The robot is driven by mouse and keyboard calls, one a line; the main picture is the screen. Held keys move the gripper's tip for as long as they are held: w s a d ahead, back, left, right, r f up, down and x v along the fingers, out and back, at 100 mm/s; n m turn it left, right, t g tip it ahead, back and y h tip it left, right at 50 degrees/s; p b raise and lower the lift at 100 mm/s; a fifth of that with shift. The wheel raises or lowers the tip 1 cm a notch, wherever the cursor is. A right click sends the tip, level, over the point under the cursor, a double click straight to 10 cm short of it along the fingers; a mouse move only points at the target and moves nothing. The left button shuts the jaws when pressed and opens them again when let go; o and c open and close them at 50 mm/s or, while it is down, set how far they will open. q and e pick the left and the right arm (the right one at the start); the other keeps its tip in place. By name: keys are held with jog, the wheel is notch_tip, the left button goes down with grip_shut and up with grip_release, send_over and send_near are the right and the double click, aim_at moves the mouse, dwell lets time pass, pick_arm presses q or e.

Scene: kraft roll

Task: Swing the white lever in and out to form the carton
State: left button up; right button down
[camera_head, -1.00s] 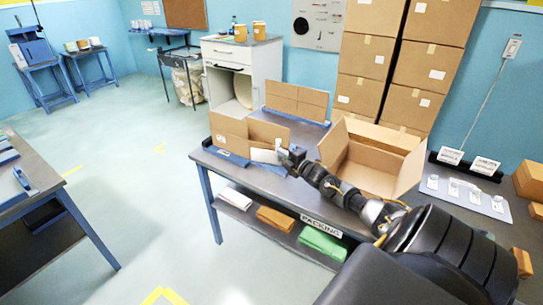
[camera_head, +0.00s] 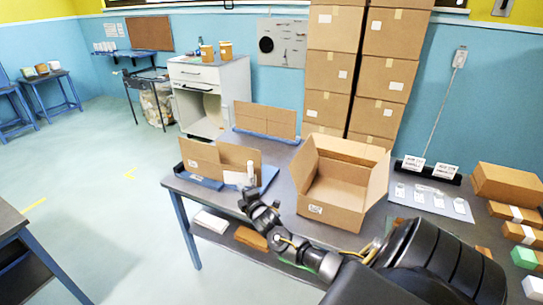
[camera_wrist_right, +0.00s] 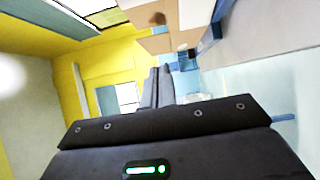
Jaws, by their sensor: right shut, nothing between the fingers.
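The white lever (camera_head: 251,170) stands upright at the right end of the blue forming fixture (camera_head: 206,182) on the packing table. A folded cardboard carton blank (camera_head: 205,157) stands in the fixture, with a white plate (camera_head: 235,178) low on its front. My right gripper (camera_head: 246,196) is shut and empty, just below and in front of the lever in the head view; whether they touch cannot be told. In the right wrist view its fingers (camera_wrist_right: 157,87) are together, pointing towards brown cardboard (camera_wrist_right: 160,42) and a blue part (camera_wrist_right: 184,62). My left gripper is not in view.
A large open carton (camera_head: 335,190) stands on the table right of the fixture. A second cardboard panel (camera_head: 266,120) stands behind on a blue base. Stacked boxes (camera_head: 333,70) rise at the back.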

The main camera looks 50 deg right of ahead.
jog(key=b+v, duration=0.2)
jog(key=v, duration=0.7)
jog(key=s+a+f+m+g+b, duration=0.1)
jog(key=s+f, duration=0.4)
jog(key=f, duration=1)
jog(key=s+a+f+m+g+y+b, duration=0.1)
jog(key=s+f+m+g, duration=0.2)
jog(key=f, duration=1.1)
jog(key=shift+s+a+f+g+y+b, duration=0.3)
jog(key=shift+s+a+f+g+b, duration=0.1)
jog(key=shift+s+g, duration=0.55)
